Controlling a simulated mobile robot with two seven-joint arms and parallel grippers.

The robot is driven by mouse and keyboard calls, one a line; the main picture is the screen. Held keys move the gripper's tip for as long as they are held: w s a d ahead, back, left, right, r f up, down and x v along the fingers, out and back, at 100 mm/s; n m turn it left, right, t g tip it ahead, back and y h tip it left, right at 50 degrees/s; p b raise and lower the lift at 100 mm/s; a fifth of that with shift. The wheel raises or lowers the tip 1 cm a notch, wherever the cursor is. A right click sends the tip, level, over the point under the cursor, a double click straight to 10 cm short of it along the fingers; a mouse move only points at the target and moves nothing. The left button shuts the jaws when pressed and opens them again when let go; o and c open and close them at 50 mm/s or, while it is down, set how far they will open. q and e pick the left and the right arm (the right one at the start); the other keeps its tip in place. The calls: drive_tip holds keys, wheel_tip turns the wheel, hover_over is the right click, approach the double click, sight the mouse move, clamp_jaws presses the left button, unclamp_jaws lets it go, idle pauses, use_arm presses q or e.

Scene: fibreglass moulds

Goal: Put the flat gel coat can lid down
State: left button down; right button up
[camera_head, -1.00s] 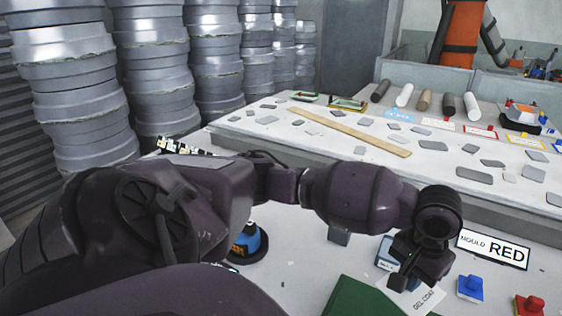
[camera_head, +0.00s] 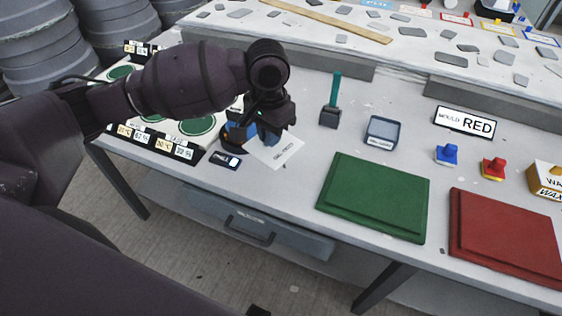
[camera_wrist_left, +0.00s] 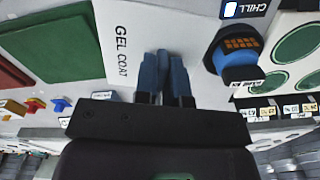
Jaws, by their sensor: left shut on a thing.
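The flat gel coat can lid is a white square plate (camera_head: 277,152) lettered "GEL COAT". My left gripper (camera_head: 268,130) is shut on its edge. In the left wrist view the lid (camera_wrist_left: 140,28) reaches out ahead of the blue fingers (camera_wrist_left: 163,65). The lid is above the workbench (camera_head: 290,195), left of the green mould; I cannot tell whether it touches the bench. My right gripper is not in view.
A green mould plate (camera_head: 373,196) and a red one (camera_head: 505,238) lie to the right. Behind are a brush in a holder (camera_head: 331,112) and a grey tray (camera_head: 382,131). A round blue-and-black device (camera_wrist_left: 232,55) stands close beside the lid. Bench between lid and green mould is clear.

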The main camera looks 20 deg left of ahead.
use_arm(q)
drive_tip(key=shift+w+a+r+m, duration=0.2)
drive_tip(key=shift+w+m, duration=0.15)
drive_tip(key=shift+m, duration=0.45)
drive_tip(key=shift+w+r+m, duration=0.15)
drive_tip(key=shift+w+m, duration=0.15)
drive_tip(key=shift+m, duration=0.5)
drive_tip(key=w+d+r+m+b, duration=0.1)
drive_tip(key=w+m, duration=0.2)
drive_tip(key=m, duration=0.3)
drive_tip(key=w+d+r+m, duration=0.1)
drive_tip(key=w+r+m, duration=0.1)
drive_tip(key=m, duration=0.3)
drive_tip(key=m+b, duration=0.2)
drive_tip(key=m, duration=0.3)
hover_over(292, 167)
wheel_tip(292, 167, down, 13)
drive_tip(key=shift+f, duration=0.5)
wheel_tip(292, 167, down, 5)
drive_tip(key=shift+r+b, duration=0.1)
drive_tip(key=shift+b, duration=0.45)
drive_tip(key=shift+f, duration=0.2)
drive_tip(key=shift+r, duration=0.1)
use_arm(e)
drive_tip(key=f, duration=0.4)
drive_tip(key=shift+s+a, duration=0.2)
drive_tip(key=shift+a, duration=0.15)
